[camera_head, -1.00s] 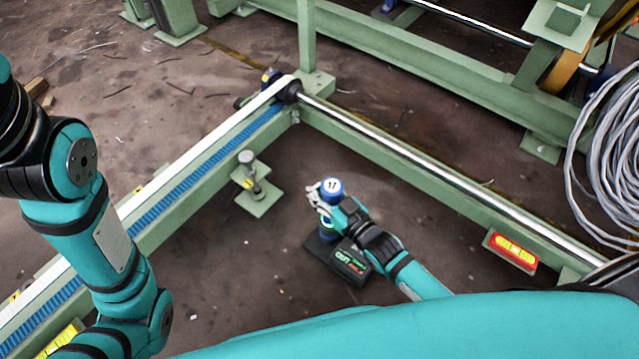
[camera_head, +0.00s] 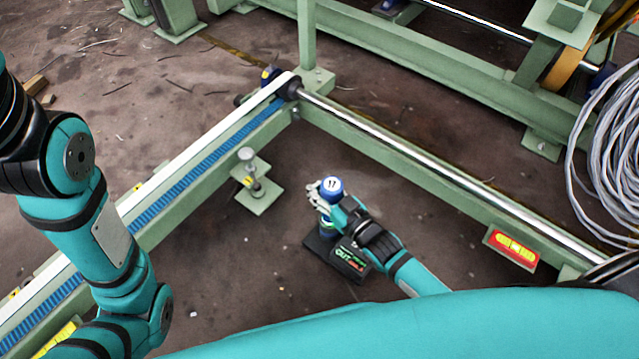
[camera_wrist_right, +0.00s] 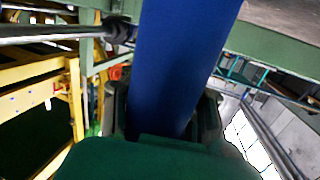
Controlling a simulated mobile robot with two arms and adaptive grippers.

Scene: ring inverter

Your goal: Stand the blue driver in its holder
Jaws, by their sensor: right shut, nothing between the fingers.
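The blue driver (camera_head: 331,188) stands about upright, with a white-marked round top reading 17. Its lower end is over or in a dark flat holder (camera_head: 350,262) with green and red lettering; my gripper and arm partly hide where they meet. My right gripper (camera_head: 318,196) is at the driver's upper part, its fingers beside it, shut with nothing gripped. In the right wrist view the blue shaft (camera_wrist_right: 182,60) crosses the middle, close to the camera. My left arm shows at the left, but its gripper is out of view.
A green frame with a blue toothed strip (camera_head: 190,163) runs along the left, and a shiny rod (camera_head: 420,155) along the right. A small post on a green plate (camera_head: 257,200) stands left of the driver. Grey cable (camera_head: 610,150) hangs far right.

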